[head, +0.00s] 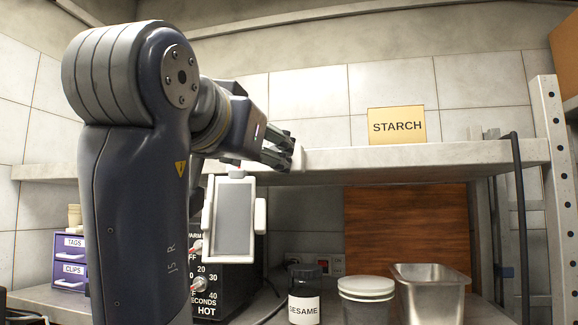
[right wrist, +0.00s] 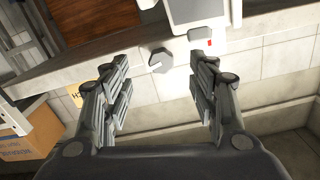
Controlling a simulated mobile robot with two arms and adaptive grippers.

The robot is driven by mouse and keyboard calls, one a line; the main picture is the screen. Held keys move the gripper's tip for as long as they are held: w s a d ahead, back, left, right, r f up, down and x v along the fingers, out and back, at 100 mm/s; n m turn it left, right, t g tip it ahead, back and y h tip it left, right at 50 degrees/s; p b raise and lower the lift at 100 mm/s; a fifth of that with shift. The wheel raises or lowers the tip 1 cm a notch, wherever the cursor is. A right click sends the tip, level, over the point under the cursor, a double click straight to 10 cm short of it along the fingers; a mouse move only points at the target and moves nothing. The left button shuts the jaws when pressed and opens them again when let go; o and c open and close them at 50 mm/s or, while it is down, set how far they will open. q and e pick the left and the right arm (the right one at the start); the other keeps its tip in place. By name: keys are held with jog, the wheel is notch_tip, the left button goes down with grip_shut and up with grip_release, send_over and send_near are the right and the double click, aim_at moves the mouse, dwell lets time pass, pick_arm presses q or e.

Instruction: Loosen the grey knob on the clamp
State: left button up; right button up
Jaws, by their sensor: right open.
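The grey knob (right wrist: 160,61) is a small faceted cap in the right wrist view, beside the white clamp (right wrist: 201,34) at the shelf edge. In the head view the knob is not distinguishable near my gripper. The clamp carries a white holder with a grey screen (head: 235,222), hanging below the shelf. My right gripper (right wrist: 160,75) is open and empty, with the knob showing between its fingertips; I cannot tell if they touch. In the head view the gripper (head: 280,151) is at the shelf edge. My left gripper is not in view.
The shelf (head: 420,156) bears a STARCH sign (head: 396,126). Below stand a black warmer (head: 212,290), a SESAME jar (head: 304,296), a white-lidded tub (head: 366,290) and a metal pan (head: 430,290). A purple drawer box (head: 69,262) is at left. A shelf post (head: 556,190) is at right.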

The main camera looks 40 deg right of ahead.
jog(key=r+p+x, duration=0.1)
jog(key=p+x, duration=0.4)
jog(key=x, duration=0.2)
jog(key=shift+w+d+r, duration=0.25)
jog(key=shift+d, duration=0.1)
jog(key=shift+w+d+f, duration=0.1)
jog(key=shift+w+d, duration=0.05)
jog(key=shift+d, duration=0.15)
jog(key=c, duration=1.1)
